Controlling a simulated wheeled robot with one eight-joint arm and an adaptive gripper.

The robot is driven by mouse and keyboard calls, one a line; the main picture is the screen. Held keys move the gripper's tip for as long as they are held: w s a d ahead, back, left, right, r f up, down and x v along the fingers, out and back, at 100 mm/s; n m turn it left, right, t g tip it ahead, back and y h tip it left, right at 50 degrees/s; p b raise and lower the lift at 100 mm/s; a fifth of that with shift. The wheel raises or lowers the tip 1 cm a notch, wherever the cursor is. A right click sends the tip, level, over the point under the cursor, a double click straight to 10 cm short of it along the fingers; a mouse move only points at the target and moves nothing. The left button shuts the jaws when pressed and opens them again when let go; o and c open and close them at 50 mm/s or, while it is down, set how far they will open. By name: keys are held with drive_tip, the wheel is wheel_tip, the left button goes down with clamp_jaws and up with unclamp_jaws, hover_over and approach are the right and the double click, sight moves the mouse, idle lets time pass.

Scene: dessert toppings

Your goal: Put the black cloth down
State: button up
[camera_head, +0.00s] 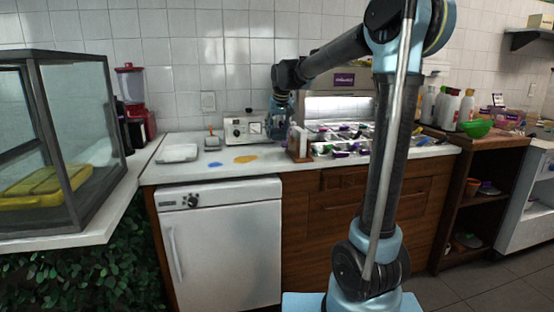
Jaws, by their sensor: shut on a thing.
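My gripper (278,130) hangs from the end of my arm above the white counter (262,170), near its back and right of the yellow patch. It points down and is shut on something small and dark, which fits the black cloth. The held thing is only a few pixels across and blends with the dark fingers, so its outline and folds cannot be made out. No other black cloth shows on the counter.
A blue patch (208,164) and a yellow patch (245,159) lie flat on the counter. A white tray (178,153) and a small scale (212,143) are at left. A white appliance (243,128) stands behind. Topping containers (340,146) fill the right. Bare counter shows along the front.

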hover_over(276, 159)
drive_tip(key=s, duration=0.1)
drive_tip(key=f, duration=0.4)
drive_tip(key=shift+s+d+f, duration=0.15)
drive_tip(key=shift+d+f, duration=0.05)
drive_tip(key=shift+f, duration=0.15)
wheel_tip(276, 159, down, 5)
drive_tip(key=shift+r, duration=0.1)
drive_tip(key=shift+f, duration=0.2)
drive_tip(key=shift+s+f, duration=0.15)
drive_tip(key=shift+f, duration=0.1)
drive_tip(key=o, duration=1)
drive_tip(key=shift+f, duration=0.2)
drive_tip(key=shift+r, duration=0.1)
drive_tip(key=shift+r, duration=0.1)
